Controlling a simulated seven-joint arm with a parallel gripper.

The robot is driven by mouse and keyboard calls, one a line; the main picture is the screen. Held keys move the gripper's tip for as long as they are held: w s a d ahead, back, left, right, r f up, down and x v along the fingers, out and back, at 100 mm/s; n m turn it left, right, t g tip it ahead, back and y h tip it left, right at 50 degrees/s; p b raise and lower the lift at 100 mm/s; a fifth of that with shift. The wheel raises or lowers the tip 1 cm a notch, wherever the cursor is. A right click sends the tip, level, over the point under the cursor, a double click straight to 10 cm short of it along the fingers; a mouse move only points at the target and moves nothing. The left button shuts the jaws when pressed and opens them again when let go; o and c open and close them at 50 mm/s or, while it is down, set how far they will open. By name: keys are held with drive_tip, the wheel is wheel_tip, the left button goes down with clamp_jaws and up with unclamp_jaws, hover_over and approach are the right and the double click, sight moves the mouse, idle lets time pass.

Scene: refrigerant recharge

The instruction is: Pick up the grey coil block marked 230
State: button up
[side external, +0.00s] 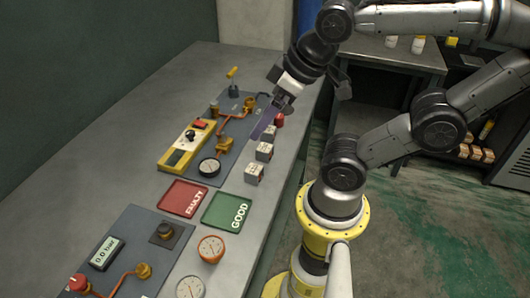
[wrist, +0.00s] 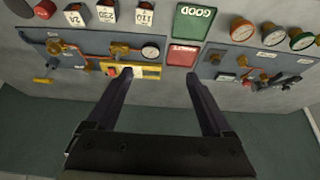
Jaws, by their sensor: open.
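Three small grey-white coil blocks stand in a row on the bench. The middle one (side external: 264,151) seems to be the block marked 230; its label is small and inverted in the wrist view (wrist: 107,11). The block nearest the trays (side external: 254,174) reads 110 in the wrist view (wrist: 144,13). The far block (side external: 268,134) seems to read 24 there (wrist: 75,15). My gripper (side external: 263,127) is open and empty above the bench, near the far block and panel edge. In the wrist view its fingers (wrist: 158,76) are spread, with the blocks beyond them at the top.
A panel with copper pipes, gauge and yellow meter (side external: 183,147) lies beside the blocks. Red FAULTY (side external: 180,190) and green GOOD (side external: 215,222) trays sit nearer. A red-topped item (side external: 279,120) stands past the far block. Round gauges (side external: 211,249) stand beside a second panel.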

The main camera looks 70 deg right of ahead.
drive_tip(key=m, duration=0.1)
drive_tip(key=m+g, duration=0.6)
drive_tip(key=m, duration=1.2)
hover_over(265, 147)
drive_tip(key=f, duration=1.5)
drive_tip(key=shift+s+a, duration=0.15)
drive_tip(key=shift+s, duration=0.25)
drive_tip(key=shift+w+f, duration=0.2)
drive_tip(key=shift+f, duration=1.15)
drive_tip(key=shift+w+f, duration=0.2)
drive_tip(key=shift+f, duration=1.15)
clamp_jaws()
drive_tip(key=shift+r, duration=0.15)
